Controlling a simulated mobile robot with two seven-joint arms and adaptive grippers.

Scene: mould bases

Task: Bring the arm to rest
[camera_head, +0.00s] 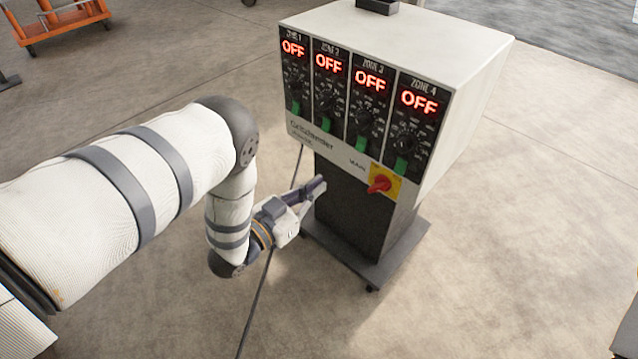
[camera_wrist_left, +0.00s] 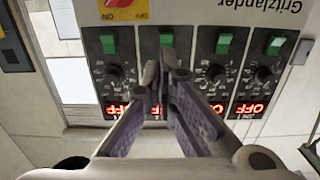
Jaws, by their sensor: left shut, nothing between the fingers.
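My left gripper (camera_head: 316,188) is shut and empty, held in front of the lower, dark part of the control cabinet (camera_head: 470,75). In the left wrist view its fingers (camera_wrist_left: 167,75) meet, with the cabinet's panel behind them, upside down. The panel has zone modules reading OFF, with dials and green switches (camera_head: 363,145). A red main switch (camera_head: 381,184) on a yellow plate sits at the panel's lower right, to the right of my gripper. The gripper looks apart from the switch; whether it touches the cabinet I cannot tell. My right gripper is not in view.
The cabinet stands on a dark wheeled base (camera_head: 400,250). A dark cable (camera_head: 262,300) runs along the floor past my left wrist. An orange cart (camera_head: 62,22) stands at the far left. The concrete floor (camera_head: 540,200) right of the cabinet is clear.

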